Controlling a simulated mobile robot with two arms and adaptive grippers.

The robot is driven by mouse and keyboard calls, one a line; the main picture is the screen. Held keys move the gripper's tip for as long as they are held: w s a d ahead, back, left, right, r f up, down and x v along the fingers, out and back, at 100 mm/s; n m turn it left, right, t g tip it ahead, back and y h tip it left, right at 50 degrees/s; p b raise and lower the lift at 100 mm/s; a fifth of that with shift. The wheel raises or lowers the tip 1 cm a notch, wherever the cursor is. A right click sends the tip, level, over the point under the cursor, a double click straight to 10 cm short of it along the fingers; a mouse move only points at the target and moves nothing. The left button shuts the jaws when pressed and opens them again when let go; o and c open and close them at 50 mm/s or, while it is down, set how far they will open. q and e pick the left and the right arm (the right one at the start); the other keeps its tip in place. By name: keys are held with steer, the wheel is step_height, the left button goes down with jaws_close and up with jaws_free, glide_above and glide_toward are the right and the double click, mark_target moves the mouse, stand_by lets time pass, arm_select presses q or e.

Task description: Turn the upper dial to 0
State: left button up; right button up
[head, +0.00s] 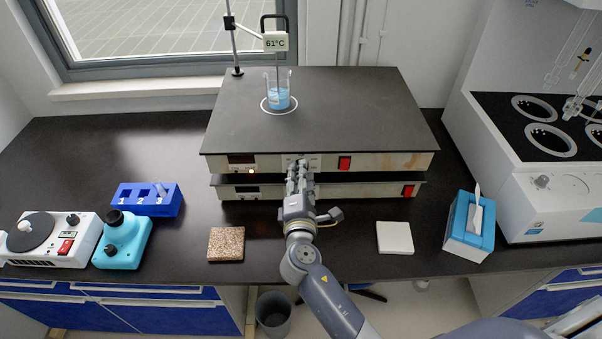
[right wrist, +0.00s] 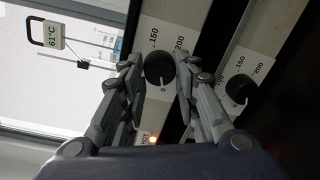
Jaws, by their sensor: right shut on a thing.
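The upper hot plate (head: 320,115) rests on top of the lower hot plate (head: 345,190). My right gripper (head: 299,166) reaches the upper plate's front panel and hides its dial in the head view. In the right wrist view, the black upper dial (right wrist: 159,68) sits between the fingertips of the right gripper (right wrist: 160,82), which is shut on it. A small white mark shows on the dial's edge near the fingers; 150 and 200 are printed beyond it. The 0 mark is not visible. The lower dial (right wrist: 241,88) is outside the fingers. My left gripper is not in view.
A beaker of blue liquid (head: 278,97) stands on the upper plate below a 61°C thermometer (head: 276,42). Red switches (head: 344,163) sit right of the gripper. A speckled tile (head: 226,244) and white tile (head: 395,237) lie in front, with bare bench between.

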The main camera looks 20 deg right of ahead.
steer(key=shift+w+r+n, duration=0.1)
steer(key=shift+r+n, duration=0.15)
steer(key=shift+n, duration=0.35)
steer(key=o, duration=0.8)
steer(key=shift+o, duration=1.3)
steer(key=shift+f, duration=0.2)
steer(key=v, duration=1.2)
steer(key=shift+d, duration=0.1)
